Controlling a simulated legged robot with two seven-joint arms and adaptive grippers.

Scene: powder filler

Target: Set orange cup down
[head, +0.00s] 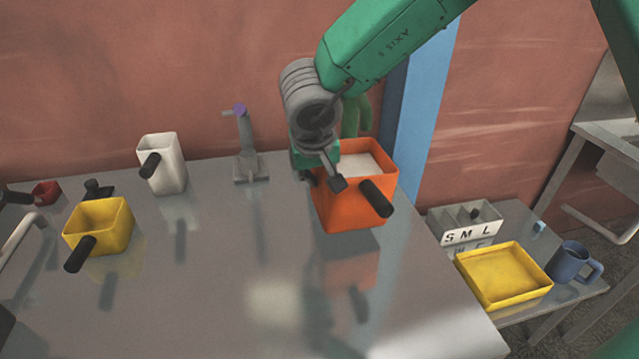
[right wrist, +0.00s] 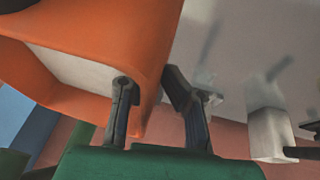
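The orange cup (head: 345,205) is a square, tapered container with a black handle and white contents. It is upright near the right end of the grey table and seems slightly above its surface, judging by the reflection. My right gripper (head: 325,182) comes down from above at its left side. The exact contact is hard to see. My left gripper is not in view.
The grey table (head: 215,290) is clear in front of the cup. A white cup (head: 168,170), a yellow cup (head: 105,225) and a grey stand (head: 248,165) are to the left. A lower right table holds a yellow tray (head: 490,303), a labelled bin (head: 440,234) and a blue mug (head: 568,262).

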